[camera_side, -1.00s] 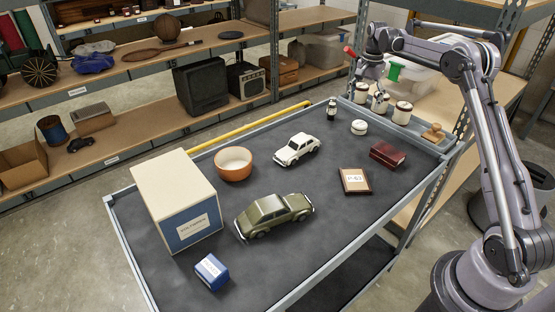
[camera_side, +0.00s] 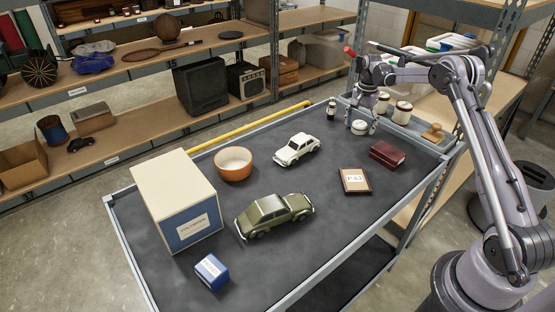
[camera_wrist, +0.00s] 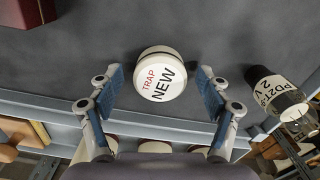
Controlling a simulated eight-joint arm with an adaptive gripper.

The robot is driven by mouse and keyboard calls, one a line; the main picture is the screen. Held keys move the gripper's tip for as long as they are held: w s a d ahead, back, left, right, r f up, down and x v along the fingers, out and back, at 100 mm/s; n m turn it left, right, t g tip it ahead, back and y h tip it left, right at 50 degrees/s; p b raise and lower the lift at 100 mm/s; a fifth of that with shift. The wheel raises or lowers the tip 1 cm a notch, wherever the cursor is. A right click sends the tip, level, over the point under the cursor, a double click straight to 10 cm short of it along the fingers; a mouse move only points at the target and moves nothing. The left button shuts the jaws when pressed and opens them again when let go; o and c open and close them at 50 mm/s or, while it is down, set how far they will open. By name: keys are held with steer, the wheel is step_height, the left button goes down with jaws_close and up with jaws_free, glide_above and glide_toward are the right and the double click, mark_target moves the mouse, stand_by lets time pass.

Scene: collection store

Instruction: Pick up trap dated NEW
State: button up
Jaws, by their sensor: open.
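The trap is a small round white tin (camera_wrist: 161,76) with a label reading "TRAP NEW" in the wrist view. In the side view the white trap (camera_side: 360,127) stands on the dark cart top near its far end. My gripper (camera_wrist: 160,90) is open, with one blue-padded finger on each side of the trap in the wrist view. In the side view my gripper (camera_side: 361,122) is low, right over the trap. I cannot tell whether the fingers touch it; the wrist view shows gaps on both sides.
White jars (camera_side: 402,112) sit in the tray behind. A dark red box (camera_side: 387,154) and a white toy car (camera_side: 296,149) are nearby.

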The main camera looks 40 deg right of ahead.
steer(key=c, duration=1.2)
steer(key=shift+o, duration=0.2)
